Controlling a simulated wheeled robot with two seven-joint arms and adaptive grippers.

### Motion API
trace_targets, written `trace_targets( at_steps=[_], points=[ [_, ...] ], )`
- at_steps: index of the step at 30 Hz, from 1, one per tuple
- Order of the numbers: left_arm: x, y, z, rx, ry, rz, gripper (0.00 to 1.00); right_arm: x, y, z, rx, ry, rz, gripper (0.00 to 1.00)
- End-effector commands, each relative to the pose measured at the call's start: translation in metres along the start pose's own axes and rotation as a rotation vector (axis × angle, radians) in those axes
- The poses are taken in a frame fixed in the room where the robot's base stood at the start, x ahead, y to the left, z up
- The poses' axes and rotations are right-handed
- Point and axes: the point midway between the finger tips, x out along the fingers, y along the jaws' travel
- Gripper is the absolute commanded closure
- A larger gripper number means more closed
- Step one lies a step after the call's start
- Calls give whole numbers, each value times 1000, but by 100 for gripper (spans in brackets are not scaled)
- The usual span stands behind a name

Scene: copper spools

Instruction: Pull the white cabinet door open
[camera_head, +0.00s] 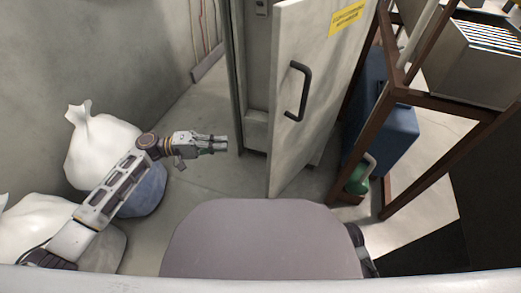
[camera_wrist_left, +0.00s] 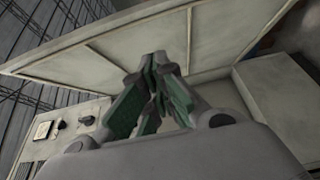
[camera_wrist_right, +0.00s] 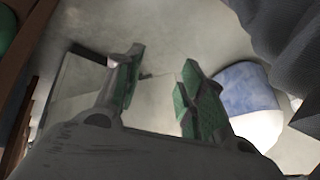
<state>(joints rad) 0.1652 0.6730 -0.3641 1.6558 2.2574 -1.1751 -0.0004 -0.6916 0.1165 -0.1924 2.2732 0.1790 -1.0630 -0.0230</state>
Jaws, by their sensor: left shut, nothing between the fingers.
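The white cabinet door (camera_head: 325,80) stands ajar in the head view, with its free edge toward the left and a gap to the cabinet frame (camera_head: 256,60). Its black handle (camera_head: 297,90) is on the outer face, with no gripper on it. My left gripper (camera_head: 226,143) is shut and empty, left of the door's free edge and apart from it in the picture. In the left wrist view its fingertips (camera_wrist_left: 160,62) meet in front of a framed pale panel (camera_wrist_left: 105,60), probably the door's inner side. My right gripper (camera_wrist_right: 162,65) is open and empty in the right wrist view, above the floor.
White bags (camera_head: 100,140) lie at the left by the wall. A brown metal rack (camera_head: 395,100), a blue box (camera_head: 392,130) and a green bottle (camera_head: 357,180) stand right of the door. Bare floor (camera_head: 215,180) lies between the bags and the door.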

Motion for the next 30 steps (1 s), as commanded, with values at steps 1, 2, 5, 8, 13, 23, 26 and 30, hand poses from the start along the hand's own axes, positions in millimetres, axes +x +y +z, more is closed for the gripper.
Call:
trace_targets(
  at_steps=[1, 2, 5, 8, 13, 23, 26, 30],
  points=[
    [0, 0, 0, 0, 0, 0, 100, 0, 0, 0, 0, 0, 0, 60],
    [0, 0, 0, 0, 1, 0, 100, 0, 0, 0, 0, 0, 0, 60],
    [1, 0, 0, 0, 0, 0, 100, 1, 0, 0, 1, 1, 0, 60],
    [4, 0, 0, 0, 0, 0, 100, 2, 0, 1, 2, 4, -1, 60],
    [17, -1, 0, -1, 0, 0, 100, 8, 1, 4, 6, 10, -5, 60],
    [58, -1, 0, 1, 0, 0, 100, 22, 0, 8, 23, 53, -21, 60],
    [71, -1, 0, 1, 0, 0, 100, 30, 1, 14, 30, 58, -24, 60],
    [89, -1, 0, 1, 0, 0, 100, 38, 2, 18, 39, 74, -29, 60]
  ],
)
